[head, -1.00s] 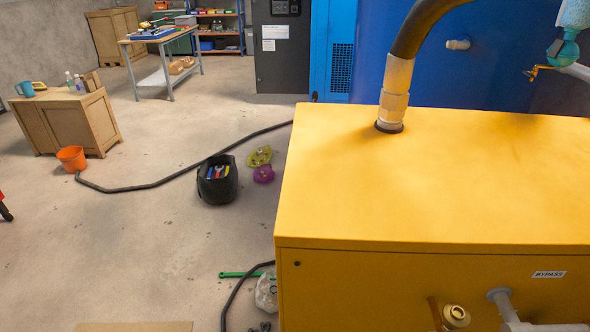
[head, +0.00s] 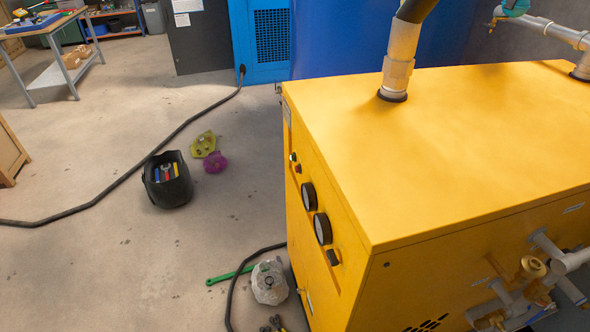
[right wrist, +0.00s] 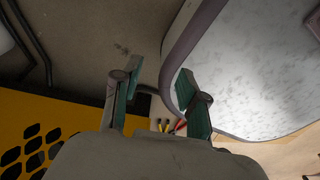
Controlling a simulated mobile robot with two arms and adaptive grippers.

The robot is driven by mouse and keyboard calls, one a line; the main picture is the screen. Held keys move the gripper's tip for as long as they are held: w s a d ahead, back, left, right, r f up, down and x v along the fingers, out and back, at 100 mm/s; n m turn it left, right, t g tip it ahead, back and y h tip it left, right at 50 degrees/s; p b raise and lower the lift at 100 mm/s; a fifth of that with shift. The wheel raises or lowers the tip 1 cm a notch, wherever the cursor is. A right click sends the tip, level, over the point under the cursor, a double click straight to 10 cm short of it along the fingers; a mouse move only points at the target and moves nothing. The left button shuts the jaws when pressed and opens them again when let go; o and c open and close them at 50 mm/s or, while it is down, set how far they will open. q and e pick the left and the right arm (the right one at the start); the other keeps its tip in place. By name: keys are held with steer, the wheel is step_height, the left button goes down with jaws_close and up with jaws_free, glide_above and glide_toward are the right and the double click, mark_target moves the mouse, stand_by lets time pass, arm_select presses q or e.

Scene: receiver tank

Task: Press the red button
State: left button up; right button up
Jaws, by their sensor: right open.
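The yellow machine (head: 460,145) fills the right of the head view, and its left side panel is now visible. That panel carries small buttons (head: 295,162) near its far end. They are too small to tell surely which one is red. Two round gauges (head: 315,212) and a dark switch (head: 332,257) sit nearer on the same panel. My right gripper (right wrist: 160,76) is open and empty in the right wrist view. A perforated yellow panel (right wrist: 45,130) shows at its lower left. No gripper shows in the head view.
A black hose (head: 130,178) crosses the floor. A black tool bag (head: 167,180), a green tool (head: 228,275) and a clear bag (head: 269,282) lie left of the machine. A pale speckled surface with a rounded rim (right wrist: 250,70) is close to my right gripper.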

steer(key=shift+d, duration=0.35)
steer(key=c, duration=0.5)
jaws_close()
steer(key=shift+a, duration=0.85)
steer(key=shift+w+d, duration=0.15)
steer(key=shift+d, duration=0.4)
